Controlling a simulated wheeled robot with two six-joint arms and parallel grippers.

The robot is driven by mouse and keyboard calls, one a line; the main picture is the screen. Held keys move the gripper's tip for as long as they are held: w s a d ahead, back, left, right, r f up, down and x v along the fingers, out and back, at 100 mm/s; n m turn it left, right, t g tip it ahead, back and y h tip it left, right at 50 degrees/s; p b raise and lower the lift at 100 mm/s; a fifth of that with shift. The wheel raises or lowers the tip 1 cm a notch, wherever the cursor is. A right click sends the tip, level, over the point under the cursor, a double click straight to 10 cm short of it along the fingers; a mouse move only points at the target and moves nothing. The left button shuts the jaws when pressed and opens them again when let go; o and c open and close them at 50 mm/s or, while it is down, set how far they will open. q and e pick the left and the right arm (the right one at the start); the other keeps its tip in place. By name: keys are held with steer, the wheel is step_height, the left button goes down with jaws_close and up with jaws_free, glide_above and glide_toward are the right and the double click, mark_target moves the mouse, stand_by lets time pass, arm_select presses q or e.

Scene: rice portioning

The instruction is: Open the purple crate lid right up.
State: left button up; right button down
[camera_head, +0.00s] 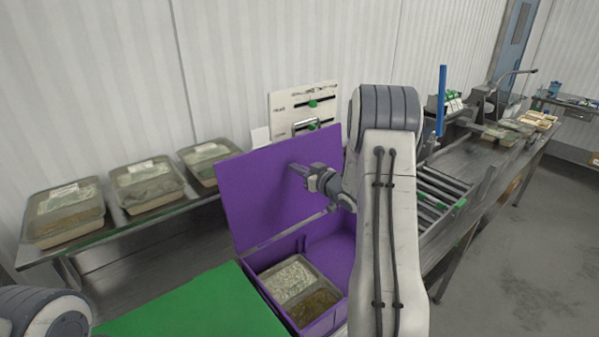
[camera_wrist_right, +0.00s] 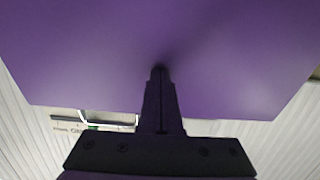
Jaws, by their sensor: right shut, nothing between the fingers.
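The purple crate (camera_head: 338,262) stands right of the green surface, with food trays (camera_head: 293,278) inside it. Its purple lid (camera_head: 262,185) is raised and stands steeply, leaning back a little at the crate's rear edge. My right gripper (camera_head: 294,168) is shut and empty, with its tips at the inner face of the lid. In the right wrist view the shut fingertips (camera_wrist_right: 159,70) meet or nearly meet the lid (camera_wrist_right: 225,70), which fills the upper part. My left gripper is not in view.
Several covered trays (camera_head: 147,186) stand on a metal shelf behind at the left. A green surface (camera_head: 195,308) lies in front. A white panel (camera_head: 320,103) stands behind the lid. A roller conveyor (camera_head: 437,189) is at the right, with open floor beyond.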

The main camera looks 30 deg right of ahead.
steer(key=shift+w+a, duration=0.1)
steer(key=shift+w, duration=0.35)
steer(key=s, duration=1)
steer(key=shift+d+b, duration=0.3)
steer(key=shift+d, duration=0.1)
